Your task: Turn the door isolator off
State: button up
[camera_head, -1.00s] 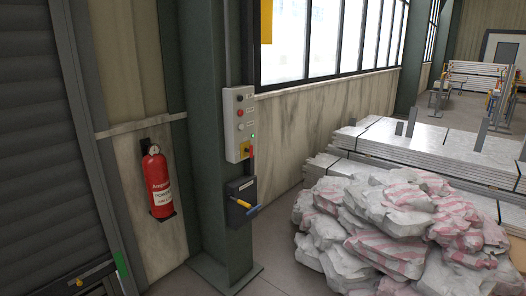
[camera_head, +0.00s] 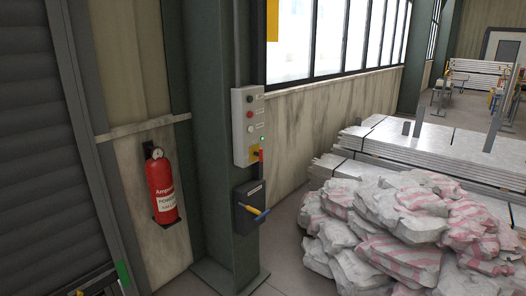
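A light grey control box (camera_head: 248,126) is mounted on the green steel column, with a column of buttons, one of them red, and a small green light near its lower right. At its bottom is a yellow plate with a red handle (camera_head: 261,155), which looks like the isolator switch; the handle appears roughly upright, but it is too small to read its marked position.
A red fire extinguisher (camera_head: 161,187) hangs on the wall left of the green column (camera_head: 212,150). A dark shutter door (camera_head: 35,150) is at far left. A pile of white and pink bags (camera_head: 400,230) lies at right, before stacked panels (camera_head: 430,146). Some floor shows between column and bags.

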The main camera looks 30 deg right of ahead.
aim_at(261, 153)
jog(key=z, duration=0.2)
jog(key=i, duration=1.3)
jog(key=u, duration=0.35)
